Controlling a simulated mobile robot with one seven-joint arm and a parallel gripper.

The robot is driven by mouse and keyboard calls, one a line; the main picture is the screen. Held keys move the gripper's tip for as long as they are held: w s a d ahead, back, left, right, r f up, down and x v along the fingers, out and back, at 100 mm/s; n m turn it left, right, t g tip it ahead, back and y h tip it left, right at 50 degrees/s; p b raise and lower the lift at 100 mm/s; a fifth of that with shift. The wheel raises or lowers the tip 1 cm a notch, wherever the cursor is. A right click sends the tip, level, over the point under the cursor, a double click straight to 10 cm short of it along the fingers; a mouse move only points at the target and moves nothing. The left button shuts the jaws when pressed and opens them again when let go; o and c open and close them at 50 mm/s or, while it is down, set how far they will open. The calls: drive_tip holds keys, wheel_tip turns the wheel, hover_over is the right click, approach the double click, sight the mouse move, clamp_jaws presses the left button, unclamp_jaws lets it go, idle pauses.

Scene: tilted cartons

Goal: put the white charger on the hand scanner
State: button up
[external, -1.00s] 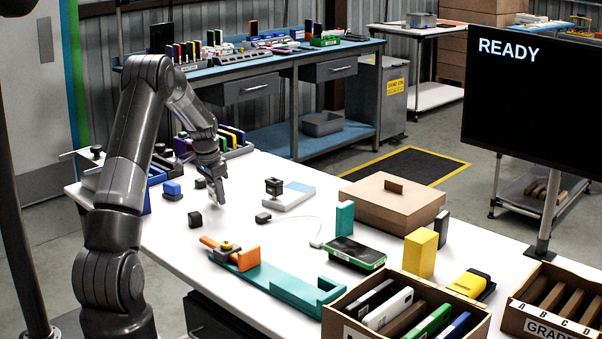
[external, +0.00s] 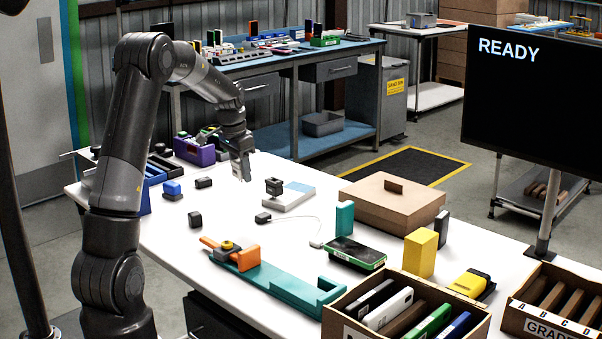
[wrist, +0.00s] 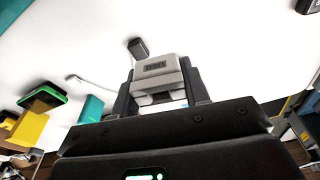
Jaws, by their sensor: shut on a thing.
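The white charger (wrist: 156,68) is a pale block with a dark marked panel on its face. In the wrist view it sits between the two dark fingers of my gripper (wrist: 160,88), which is shut on it. In the external view my gripper (external: 241,174) points down over the table's far left part, left of a small black stand; the charger is hard to make out there. I cannot tell for sure which device is the hand scanner. A green-edged device with a black top (external: 355,252) lies flat mid-table, and a yellow and black device (external: 470,284) lies farther right.
A teal block (external: 344,218), a yellow block (external: 421,253) and a lidded carton (external: 391,203) stand near the green-edged device. The black stand (external: 273,186) sits on a white-blue pad. An open carton (external: 345,327) holds several items. A thin cable crosses the table.

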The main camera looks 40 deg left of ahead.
drive_tip(key=w+d+r+m, duration=0.1)
drive_tip(key=w+d, duration=0.2)
drive_tip(key=d, duration=1)
drive_tip(key=w+d+r+m, duration=0.1)
drive_tip(key=w+d+m, duration=0.15)
drive_tip(key=d, duration=0.95)
drive_tip(key=w+d, duration=0.3)
drive_tip(key=d, duration=1)
drive_tip(key=s+d+r+m, duration=0.1)
drive_tip(key=s+d, duration=0.4)
drive_tip(key=d, duration=0.6)
drive_tip(key=s+d+r+m, duration=0.1)
drive_tip(key=s+d, duration=0.3)
drive_tip(key=d, duration=0.7)
drive_tip(key=s+d+m, duration=0.2)
drive_tip(key=s+d, duration=0.3)
drive_tip(key=d, duration=0.6)
hover_over(466, 286)
drive_tip(key=shift+n+g+h, duration=0.25)
drive_tip(key=shift+g+h, duration=0.05)
drive_tip(key=shift+h, duration=0.1)
drive_tip(key=f, duration=0.6)
drive_tip(key=shift+s+a+f, duration=0.2)
drive_tip(key=shift+s, duration=0.1)
drive_tip(key=shift+f, duration=2.05)
